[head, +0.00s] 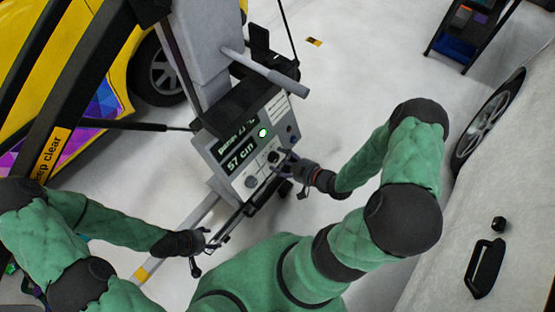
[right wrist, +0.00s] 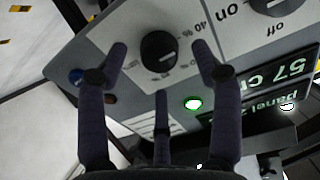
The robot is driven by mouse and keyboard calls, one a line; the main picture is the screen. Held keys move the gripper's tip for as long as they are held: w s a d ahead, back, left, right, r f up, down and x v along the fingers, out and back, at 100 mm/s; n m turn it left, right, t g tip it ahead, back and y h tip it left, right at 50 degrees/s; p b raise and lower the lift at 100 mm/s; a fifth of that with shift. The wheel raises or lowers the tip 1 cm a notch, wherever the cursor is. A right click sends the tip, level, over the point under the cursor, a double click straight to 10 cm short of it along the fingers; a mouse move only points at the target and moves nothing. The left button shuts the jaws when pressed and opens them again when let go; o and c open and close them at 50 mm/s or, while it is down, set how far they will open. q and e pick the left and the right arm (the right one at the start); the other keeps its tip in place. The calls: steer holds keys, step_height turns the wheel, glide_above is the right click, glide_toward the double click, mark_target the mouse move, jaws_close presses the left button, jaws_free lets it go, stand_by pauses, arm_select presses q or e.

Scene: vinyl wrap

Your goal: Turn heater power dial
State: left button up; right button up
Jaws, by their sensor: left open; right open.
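The heater's control panel (head: 221,150) stands tilted in the middle of the head view, with a lit display reading "57 cm". Its black power dial (head: 274,157) shows in the right wrist view (right wrist: 159,51) beside printed percent marks, one reading 40. My right gripper (head: 291,160) is open at the panel's lower right. In the right wrist view, two fingers stand on either side of the dial and a third below it. Whether they touch the dial is unclear. My left gripper (head: 204,244) is open and empty, low and left of the panel.
An on/off knob (head: 251,181) sits beside the power dial. A green light (head: 262,133) glows on the panel. A grey bar handle (head: 265,73) juts out above it. A yellow car is at left, a white car (head: 475,190) at right. The floor behind the panel is largely clear.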

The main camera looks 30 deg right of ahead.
steer(key=shift+x, duration=1.25)
steer(key=c, duration=1.2)
steer(key=shift+o, duration=0.2)
steer(key=m+p, duration=0.1)
steer(key=m, duration=0.1)
steer(key=shift+r+m, duration=0.15)
steer(key=shift+m, duration=0.25)
steer(key=m+p, duration=0.1)
steer(key=m, duration=0.2)
steer(key=shift+w+d+m+p, duration=0.1)
steer(key=shift+m+p, duration=0.2)
steer(key=shift+p, duration=0.05)
steer(key=m+p, duration=0.2)
steer(key=m, duration=0.3)
steer(key=shift+d, duration=0.1)
steer(key=shift+m, duration=0.3)
